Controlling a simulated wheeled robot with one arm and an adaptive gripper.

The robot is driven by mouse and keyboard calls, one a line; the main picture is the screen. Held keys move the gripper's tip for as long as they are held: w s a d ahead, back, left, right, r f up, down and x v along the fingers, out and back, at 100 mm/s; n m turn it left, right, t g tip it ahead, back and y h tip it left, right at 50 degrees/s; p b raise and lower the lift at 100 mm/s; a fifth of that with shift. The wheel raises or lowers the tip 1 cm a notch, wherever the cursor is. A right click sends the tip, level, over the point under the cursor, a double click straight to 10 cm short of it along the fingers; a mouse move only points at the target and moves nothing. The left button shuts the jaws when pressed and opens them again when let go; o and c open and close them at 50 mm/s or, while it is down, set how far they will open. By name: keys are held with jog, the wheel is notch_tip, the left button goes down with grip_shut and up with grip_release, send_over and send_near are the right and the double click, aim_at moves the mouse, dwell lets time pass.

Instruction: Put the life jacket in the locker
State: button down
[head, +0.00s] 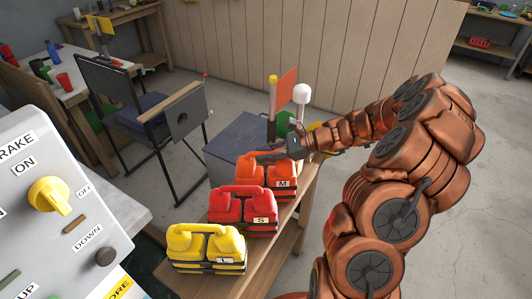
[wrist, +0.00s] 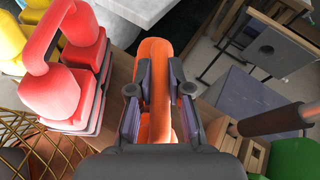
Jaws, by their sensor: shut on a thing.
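Three life jackets stand in a row on a wooden bench (head: 287,240): a yellow one marked L (head: 207,248), a red one marked S (head: 242,212) and an orange one marked M (head: 254,184). My gripper (head: 277,154) is at the top of the orange jacket. In the wrist view my gripper (wrist: 158,80) is shut on the orange jacket's neck loop (wrist: 156,52), with one finger on each side. The red jacket (wrist: 88,75) is left of the fingers there. I cannot tell whether the orange jacket is off the bench. No locker is clearly recognisable.
A dark grey box (head: 233,137) stands just behind the orange jacket. Beside it are a green object, a white-topped post (head: 302,95) and an orange panel. A chair (head: 150,125) is further left. A control panel (head: 50,200) fills the left front. Floor at right is clear.

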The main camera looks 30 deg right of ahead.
jog(key=shift+f, duration=0.1)
jog(key=c, duration=1.1)
grip_release()
